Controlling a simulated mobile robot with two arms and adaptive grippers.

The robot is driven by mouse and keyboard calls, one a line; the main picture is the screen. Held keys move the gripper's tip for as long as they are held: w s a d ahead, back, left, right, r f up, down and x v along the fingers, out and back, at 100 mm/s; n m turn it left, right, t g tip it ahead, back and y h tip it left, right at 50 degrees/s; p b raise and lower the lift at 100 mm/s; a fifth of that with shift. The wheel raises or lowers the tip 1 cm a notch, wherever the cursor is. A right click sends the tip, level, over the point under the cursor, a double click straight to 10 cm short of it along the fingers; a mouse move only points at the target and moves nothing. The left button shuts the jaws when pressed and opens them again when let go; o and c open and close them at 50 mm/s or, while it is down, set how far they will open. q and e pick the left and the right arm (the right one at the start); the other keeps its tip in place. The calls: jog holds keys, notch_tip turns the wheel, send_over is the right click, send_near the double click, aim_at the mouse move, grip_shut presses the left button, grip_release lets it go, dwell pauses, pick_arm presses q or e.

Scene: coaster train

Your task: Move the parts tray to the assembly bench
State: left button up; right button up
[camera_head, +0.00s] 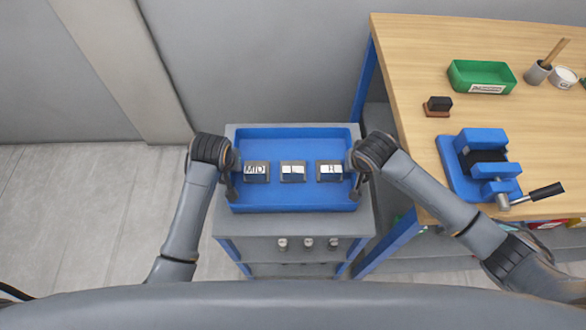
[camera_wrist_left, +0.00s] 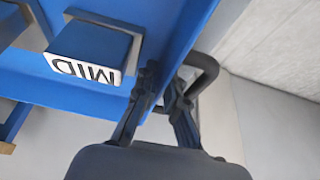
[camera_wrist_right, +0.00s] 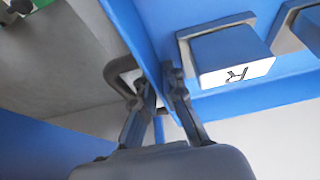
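The blue parts tray (camera_head: 292,198) sits level on a grey cart. Its blue wall shows in the left wrist view (camera_wrist_left: 190,35) and right wrist view (camera_wrist_right: 135,30). Inside are three blocks in a row: one marked MID (camera_head: 257,172), a middle one marked L (camera_head: 293,172) and a right one (camera_head: 329,171) whose label reads as R in the right wrist view. My left gripper (camera_wrist_left: 164,88) is closed in at the tray's left side by its dark handle (camera_wrist_left: 207,68). My right gripper (camera_wrist_right: 162,85) is closed in at the right side by the other handle (camera_wrist_right: 118,72). The exact finger contacts are partly hidden.
The wooden-topped assembly bench (camera_head: 420,70) is to the right of the cart (camera_head: 290,226). It holds a green bin (camera_head: 482,75), a blue vise (camera_head: 480,165), a small dark block on a brown base (camera_head: 438,105) and cups. Bare wood shows at its left and back. Floor is clear left.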

pick_arm(q)
grip_shut()
pick_arm(e)
grip_shut()
pick_arm(q)
jog(key=shift+w+r, duration=0.15)
jog(key=shift+r, duration=0.15)
pick_arm(e)
jog(key=shift+w+r, duration=0.2)
jog(key=shift+r, duration=0.1)
